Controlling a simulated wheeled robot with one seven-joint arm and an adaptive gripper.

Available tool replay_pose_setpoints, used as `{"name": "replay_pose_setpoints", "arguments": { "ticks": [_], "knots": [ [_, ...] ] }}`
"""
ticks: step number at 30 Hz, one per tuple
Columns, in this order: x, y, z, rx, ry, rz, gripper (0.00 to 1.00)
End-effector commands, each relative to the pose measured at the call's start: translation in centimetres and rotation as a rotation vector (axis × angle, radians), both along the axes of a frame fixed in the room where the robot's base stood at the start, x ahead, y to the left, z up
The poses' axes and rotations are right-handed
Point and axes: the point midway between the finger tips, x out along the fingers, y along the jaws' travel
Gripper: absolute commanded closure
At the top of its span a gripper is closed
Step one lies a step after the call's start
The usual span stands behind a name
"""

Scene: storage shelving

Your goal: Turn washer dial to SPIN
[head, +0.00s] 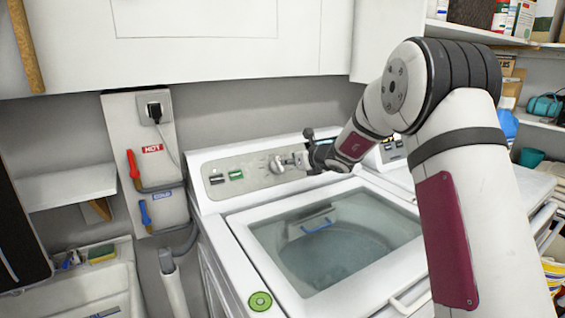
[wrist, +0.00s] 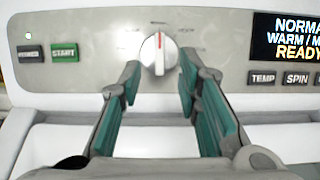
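The washer (head: 215,190) stands in front of me, its control panel (head: 235,172) along the back. The dial (wrist: 159,56) is a round, pale knob with a raised grip and a red mark pointing straight up. Faint labels around it are too small to read. In the wrist view, my gripper (wrist: 159,80) is open, with one teal-padded finger on each side of the dial's lower part. A gap shows on both sides, and I see no contact.
Dark and green START buttons (wrist: 64,53) lie left of the dial. A lit display (wrist: 287,37) reads READY, with TEMP and SPIN buttons (wrist: 296,78) below. The washer's glass lid (head: 330,245) is below my arm. A wall cabinet (head: 230,45) hangs above.

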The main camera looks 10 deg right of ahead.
Motion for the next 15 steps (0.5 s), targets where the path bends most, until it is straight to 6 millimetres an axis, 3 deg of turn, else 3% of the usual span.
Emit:
{"name": "replay_pose_setpoints", "arguments": {
  "ticks": [7, 15],
  "knots": [
    [3.9, 1.3, -1.7, 0.0, 0.0, 0.001, 0.69],
    [5.7, 1.9, -2.5, -0.001, 0.0, 0.0, 0.69]
  ]
}}
